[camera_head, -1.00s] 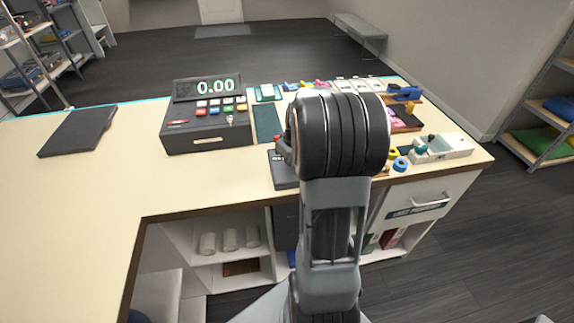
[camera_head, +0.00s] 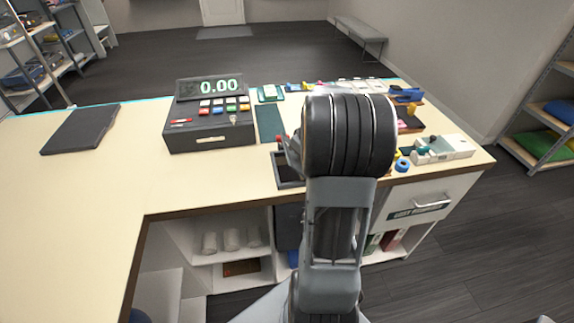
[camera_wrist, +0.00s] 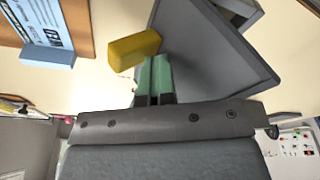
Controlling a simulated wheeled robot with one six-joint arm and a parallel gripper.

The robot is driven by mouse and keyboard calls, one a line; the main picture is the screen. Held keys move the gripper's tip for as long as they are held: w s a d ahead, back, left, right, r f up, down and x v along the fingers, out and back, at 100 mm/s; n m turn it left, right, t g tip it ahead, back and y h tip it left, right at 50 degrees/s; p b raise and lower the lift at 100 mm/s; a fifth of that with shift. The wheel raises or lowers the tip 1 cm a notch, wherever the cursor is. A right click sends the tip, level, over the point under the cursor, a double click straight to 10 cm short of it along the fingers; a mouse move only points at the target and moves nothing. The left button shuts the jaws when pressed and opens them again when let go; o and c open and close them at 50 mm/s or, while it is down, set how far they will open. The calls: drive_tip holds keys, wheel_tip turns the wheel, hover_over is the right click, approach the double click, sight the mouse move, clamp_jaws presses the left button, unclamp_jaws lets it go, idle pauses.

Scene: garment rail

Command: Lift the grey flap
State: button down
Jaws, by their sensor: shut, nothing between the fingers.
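The grey flap (camera_wrist: 215,45) shows large and close in the wrist view as a dark grey flat panel, standing at a slant. My gripper (camera_wrist: 154,72), with green fingers, is shut and empty just left of the panel's lower left edge. I cannot tell whether they touch. In the head view, a small dark tray-like box (camera_head: 286,182) sits at the counter's front edge, left of my wrist, with its inside partly visible. My arm hides its right side and most of the gripper there. A yellow block (camera_wrist: 133,49) lies beside the fingertips.
A till (camera_head: 208,135) stands left of the box, and a dark flat slab (camera_head: 80,130) lies further left. Small items and a white device (camera_head: 452,147) crowd the counter's right. A blue card holder (camera_wrist: 48,56) is in the wrist view.

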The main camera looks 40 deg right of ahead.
drive_tip(key=shift+s+d+f, duration=0.6)
drive_tip(key=shift+s+d, duration=0.1)
drive_tip(key=shift+d, duration=0.25)
drive_tip(key=shift+s+d+r, duration=0.1)
drive_tip(key=shift+s+d, duration=0.15)
drive_tip(key=shift+d, duration=0.05)
drive_tip(key=shift+w+d+r+p, duration=0.1)
drive_tip(key=shift+r+p, duration=0.15)
drive_tip(key=shift+r, duration=0.1)
drive_tip(key=shift+w+d+r+p, duration=0.1)
drive_tip(key=shift+r+p, duration=0.15)
drive_tip(key=shift+r, duration=0.1)
drive_tip(key=p+v, duration=0.2)
drive_tip(key=v, duration=0.1)
drive_tip(key=shift+w+d+r, duration=0.1)
drive_tip(key=shift+w+r, duration=0.1)
drive_tip(key=shift+w, duration=0.1)
drive_tip(key=shift+w+d+p+v, duration=0.1)
drive_tip(key=shift+p+v, duration=0.4)
drive_tip(key=shift+v, duration=0.25)
drive_tip(key=shift+w+d+p+v, duration=0.1)
drive_tip(key=shift+p+v, duration=0.45)
drive_tip(key=shift+v, duration=0.2)
drive_tip(key=shift+w+d+p+v, duration=0.15)
drive_tip(key=shift+p+v, duration=0.35)
drive_tip(key=shift+v, duration=0.25)
drive_tip(key=shift+r, duration=0.1)
drive_tip(key=shift+a, duration=0.1)
